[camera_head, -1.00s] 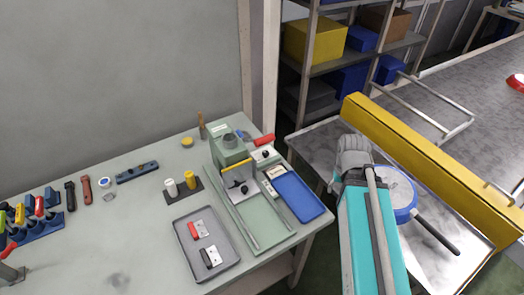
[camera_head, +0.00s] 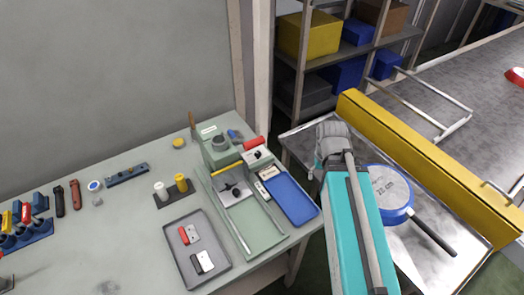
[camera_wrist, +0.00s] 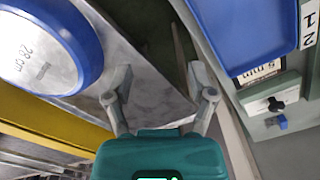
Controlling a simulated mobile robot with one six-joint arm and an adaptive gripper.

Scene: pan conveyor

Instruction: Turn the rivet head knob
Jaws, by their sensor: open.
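A small black knob (camera_head: 257,154) sits on a white plate on the green bench machine (camera_head: 222,155), beside a red handle. I take it to be the rivet head knob. In the wrist view a black knob (camera_wrist: 276,104) shows at the right, on a white plate beside a "mm" label. My gripper (camera_head: 332,140) is right of the machine, over the gap towards the metal table, apart from the knob. In the wrist view my gripper (camera_wrist: 160,88) has its two fingers spread with nothing between them.
A blue tray (camera_head: 291,199) lies beside the machine and a grey tray (camera_head: 197,250) in front. A blue-rimmed pan (camera_head: 388,190) with a black handle lies on the metal table, near a long yellow barrier (camera_head: 430,165). Shelves (camera_head: 338,62) stand behind.

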